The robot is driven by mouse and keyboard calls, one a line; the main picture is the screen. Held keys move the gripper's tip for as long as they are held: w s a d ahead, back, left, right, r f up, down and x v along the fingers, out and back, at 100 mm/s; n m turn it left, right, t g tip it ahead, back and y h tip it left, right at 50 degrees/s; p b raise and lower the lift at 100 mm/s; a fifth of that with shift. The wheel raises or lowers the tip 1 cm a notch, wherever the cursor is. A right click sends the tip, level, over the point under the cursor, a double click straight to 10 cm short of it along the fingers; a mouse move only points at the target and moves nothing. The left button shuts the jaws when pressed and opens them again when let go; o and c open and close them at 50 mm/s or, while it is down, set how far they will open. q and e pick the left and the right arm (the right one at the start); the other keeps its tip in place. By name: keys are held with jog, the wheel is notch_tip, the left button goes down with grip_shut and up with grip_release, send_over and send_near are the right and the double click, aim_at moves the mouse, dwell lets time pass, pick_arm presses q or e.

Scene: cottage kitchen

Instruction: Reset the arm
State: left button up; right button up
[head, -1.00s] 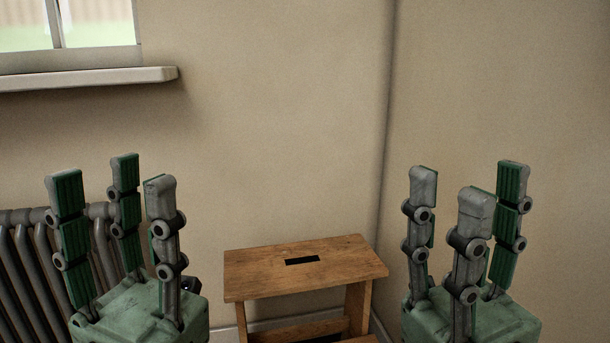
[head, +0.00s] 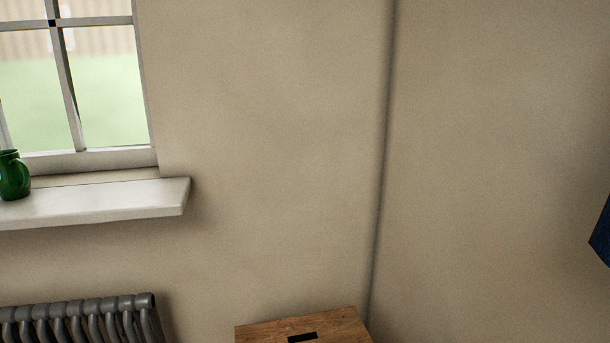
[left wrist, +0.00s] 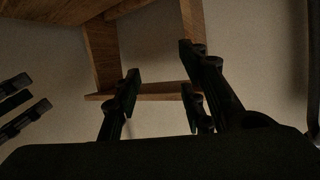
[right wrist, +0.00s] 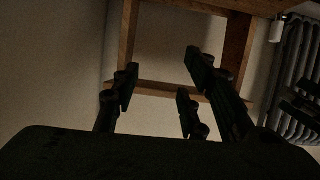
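Neither gripper shows in the head view now. In the left wrist view, my left gripper (left wrist: 160,90) has its dark fingers spread apart with nothing between them. The wooden stool's legs and rung show beyond them. In the right wrist view, my right gripper (right wrist: 160,88) is likewise spread and empty, facing the same stool. Parts of the other gripper's fingers show at the left edge of the left wrist view and at the right edge of the right wrist view.
A wooden step stool (head: 262,332) stands in the corner. A dark radiator (head: 80,318) is at lower left under a white windowsill (head: 110,203) with a green jug (head: 13,176). A dark blue thing (head: 602,235) shows at the right edge. The walls between are bare.

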pick_arm(q)
jog(key=s+a+f+g+y+p, duration=0.1)
jog(key=s+a+f+g+p, duration=0.2)
jog(key=s, duration=1.1)
jog(key=s+a+f+g+y+p, duration=0.1)
jog(key=s+a+f+g+p, duration=0.2)
jog(key=s, duration=1.2)
jog(key=s+a+f+g+y+p, duration=0.1)
jog(key=s+a+f+g+p, duration=0.3)
jog(key=s, duration=1.1)
notch_tip(320, 180, down, 2)
jog(key=g+p, duration=0.2)
jog(key=p, duration=0.2)
jog(key=shift+f+n, duration=0.15)
jog(key=shift+n, duration=0.15)
pick_arm(e)
jog(key=s+d+f+g+h, duration=0.1)
jog(key=s+d+f+g, duration=0.2)
jog(key=s, duration=1.1)
jog(key=s+d+f+g+h, duration=0.1)
jog(key=s+d+f+g, duration=0.2)
jog(key=s, duration=1.2)
jog(key=s+d+f+g+h, duration=0.1)
jog(key=s+d+f+g, duration=0.3)
jog(key=s, duration=1.1)
notch_tip(320, 180, down, 2)
jog(key=shift+f+m+g, duration=0.15)
jog(key=shift+m+g, duration=0.15)
jog(key=shift+g, duration=0.8)
